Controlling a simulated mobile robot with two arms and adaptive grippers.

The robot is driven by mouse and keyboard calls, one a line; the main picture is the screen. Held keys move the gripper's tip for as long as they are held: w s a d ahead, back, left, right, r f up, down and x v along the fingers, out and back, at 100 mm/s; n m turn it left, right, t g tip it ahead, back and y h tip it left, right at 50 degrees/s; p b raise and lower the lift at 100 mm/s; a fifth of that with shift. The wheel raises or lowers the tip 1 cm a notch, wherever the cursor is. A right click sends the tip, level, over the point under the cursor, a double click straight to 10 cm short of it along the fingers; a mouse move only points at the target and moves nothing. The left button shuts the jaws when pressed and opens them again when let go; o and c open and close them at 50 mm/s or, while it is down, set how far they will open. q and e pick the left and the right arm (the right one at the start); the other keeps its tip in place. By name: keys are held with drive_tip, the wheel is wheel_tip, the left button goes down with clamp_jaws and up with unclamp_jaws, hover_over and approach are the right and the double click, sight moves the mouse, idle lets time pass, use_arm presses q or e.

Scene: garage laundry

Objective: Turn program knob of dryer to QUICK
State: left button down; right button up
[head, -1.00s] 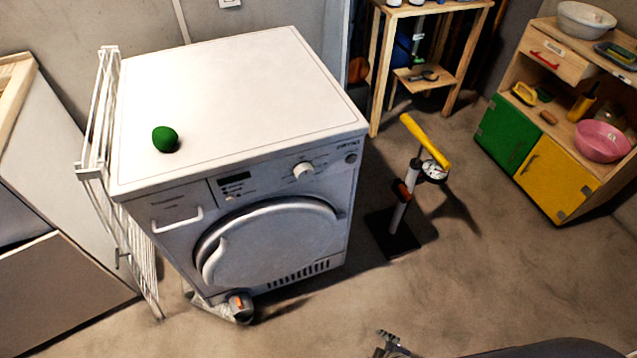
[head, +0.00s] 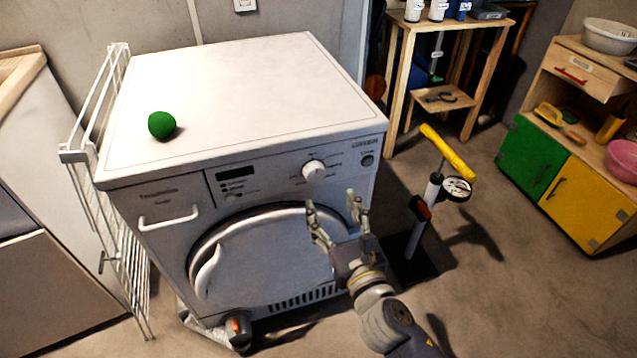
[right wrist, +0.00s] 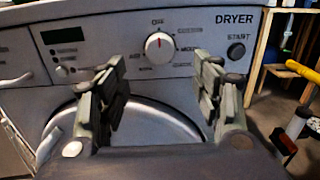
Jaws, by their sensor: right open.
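The white dryer (head: 160,225) stands in the middle of the head view. Its round white program knob (head: 314,171) is on the upper right of the front panel. In the right wrist view the knob (right wrist: 159,46) shows a red mark at its top, pointing to a label that looks like "OFF". The other labels around it are too small to read surely. My right gripper (head: 333,201) is open and empty in front of the dryer door, a little below the knob and apart from it. Its fingers also show in the right wrist view (right wrist: 164,85). My left gripper is out of view.
A green ball (head: 162,125) lies on the dryer top. A white drying rack (head: 115,215) leans at the dryer's left side. A yellow-handled pump (head: 447,152) stands on the floor to the right. A round start button (right wrist: 236,51) is right of the knob.

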sight(316, 176)
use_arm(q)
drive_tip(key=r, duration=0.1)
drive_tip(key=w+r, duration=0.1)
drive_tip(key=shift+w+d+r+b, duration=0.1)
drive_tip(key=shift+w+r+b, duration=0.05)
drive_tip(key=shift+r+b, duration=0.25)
use_arm(e)
drive_tip(key=x, duration=0.9)
drive_tip(key=shift+f, duration=0.1)
drive_tip(key=c, duration=1.1)
